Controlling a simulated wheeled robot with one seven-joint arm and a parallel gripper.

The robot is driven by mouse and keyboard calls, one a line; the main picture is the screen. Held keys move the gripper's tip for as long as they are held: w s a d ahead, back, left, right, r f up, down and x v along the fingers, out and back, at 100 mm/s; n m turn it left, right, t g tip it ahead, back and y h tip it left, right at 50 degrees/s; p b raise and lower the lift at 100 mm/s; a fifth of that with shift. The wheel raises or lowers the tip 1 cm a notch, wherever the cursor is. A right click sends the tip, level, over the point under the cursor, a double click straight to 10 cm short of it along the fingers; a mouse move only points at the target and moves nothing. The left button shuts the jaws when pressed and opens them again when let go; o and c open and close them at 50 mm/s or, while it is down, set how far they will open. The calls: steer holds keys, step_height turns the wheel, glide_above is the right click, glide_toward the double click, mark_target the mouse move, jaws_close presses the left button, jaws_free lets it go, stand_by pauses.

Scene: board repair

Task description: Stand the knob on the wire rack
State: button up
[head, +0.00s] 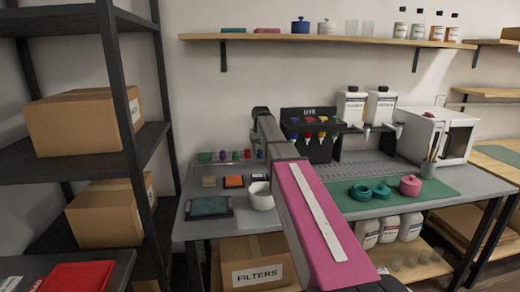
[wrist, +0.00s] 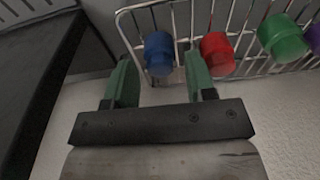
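The wire rack (wrist: 240,30) runs across the top of the wrist view. A blue knob (wrist: 159,54), a red knob (wrist: 216,54), a green knob (wrist: 282,36) and a partly cut-off purple knob (wrist: 314,38) show along it. I cannot tell which knob is meant. My gripper (wrist: 161,72) is open, its two green fingers apart. The blue knob shows in the gap between the fingertips, with space on both sides; its depth relative to the tips is unclear. The red knob is close to the right finger. In the head view, small coloured knobs (head: 235,155) stand at the back left of the bench.
The grey bench (head: 196,231) holds a white bowl (head: 260,198), a teal tray (head: 209,207) and a green mat (head: 445,195) with round parts. A dark shelf unit with boxes (head: 84,122) stands at left. My pink arm link hides the bench's middle.

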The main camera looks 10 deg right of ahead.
step_height(320, 180, up, 12)
steer(key=s, duration=0.1)
steer(key=shift+s, duration=0.25)
